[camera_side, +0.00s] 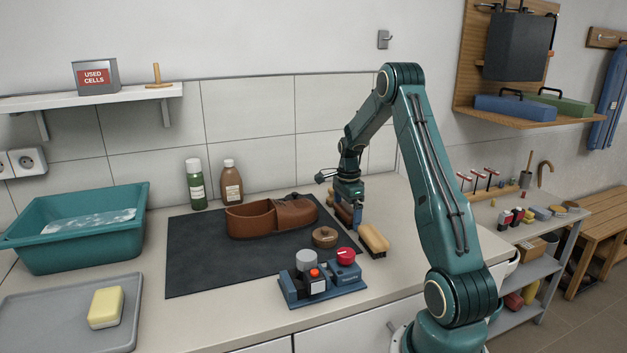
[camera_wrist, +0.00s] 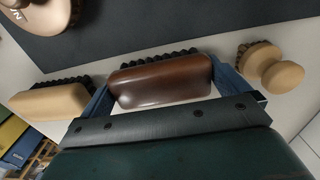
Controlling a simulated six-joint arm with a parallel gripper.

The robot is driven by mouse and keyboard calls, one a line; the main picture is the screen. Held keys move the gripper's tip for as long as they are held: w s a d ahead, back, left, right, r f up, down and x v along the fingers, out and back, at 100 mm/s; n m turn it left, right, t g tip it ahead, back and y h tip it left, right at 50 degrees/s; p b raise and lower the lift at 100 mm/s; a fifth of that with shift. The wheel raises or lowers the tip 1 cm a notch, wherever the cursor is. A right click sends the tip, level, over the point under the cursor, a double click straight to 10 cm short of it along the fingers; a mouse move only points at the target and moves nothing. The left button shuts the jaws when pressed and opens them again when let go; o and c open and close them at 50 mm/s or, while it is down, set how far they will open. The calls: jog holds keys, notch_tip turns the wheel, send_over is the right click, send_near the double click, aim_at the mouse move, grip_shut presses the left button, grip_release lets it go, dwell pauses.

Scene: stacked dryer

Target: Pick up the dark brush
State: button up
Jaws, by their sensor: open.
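The dark brush (camera_wrist: 160,80) has a glossy brown wooden back and black bristles. In the wrist view it lies between the two blue fingers of my gripper (camera_wrist: 165,92), which are open, one at each end of it. In the side view my gripper (camera_side: 348,212) points down over the dark brush (camera_side: 343,214), near the right edge of the dark mat. The fingers hide part of the brush there. I cannot tell whether either finger touches it.
A pale-backed brush (camera_side: 374,238) lies close by; it also shows left in the wrist view (camera_wrist: 48,103). A round knobbed brush (camera_wrist: 272,68) is on the other side. A round brown piece (camera_side: 325,237), blue button box (camera_side: 322,285) and brown shoe (camera_side: 270,217) are near.

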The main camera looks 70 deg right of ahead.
aim_at(347, 208)
jog(key=c, duration=0.6)
jog(key=shift+r, duration=0.15)
jog(key=shift+c, duration=0.2)
notch_tip(347, 208, up, 20)
dwell(0.4)
dwell(0.4)
jog(key=shift+o, duration=0.7)
